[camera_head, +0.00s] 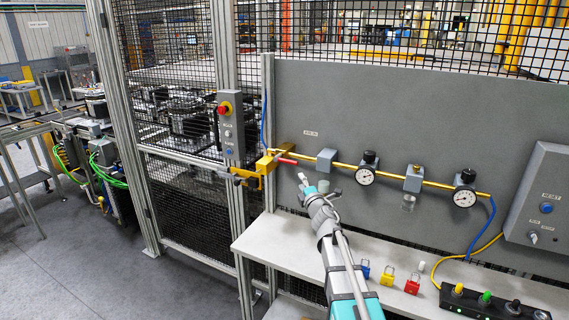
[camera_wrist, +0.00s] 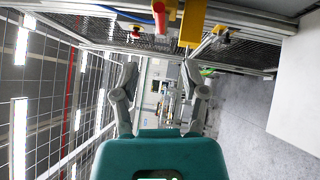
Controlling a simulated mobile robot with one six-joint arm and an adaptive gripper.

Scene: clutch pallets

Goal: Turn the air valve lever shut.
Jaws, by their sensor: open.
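The air valve lever (camera_head: 287,161) is a short red handle at the left end of the brass air pipe (camera_head: 400,180), beside a yellow bracket (camera_head: 262,168). It points to the right, roughly along the pipe. The lever also shows at the top of the wrist view (camera_wrist: 159,17), left of the yellow bracket (camera_wrist: 192,22). My gripper (camera_head: 303,180) is just right of and below the lever in the head view, apart from it. In the wrist view my gripper (camera_wrist: 160,75) has its fingers spread with nothing between them. The valve body is partly hidden.
Two gauges (camera_head: 365,176) and grey units sit along the pipe on a grey panel (camera_head: 400,110). A pale bench (camera_head: 265,240) below holds coloured padlocks (camera_head: 387,276) and a black switch box (camera_head: 480,303). A control box with a red button (camera_head: 224,108) is on the fence post.

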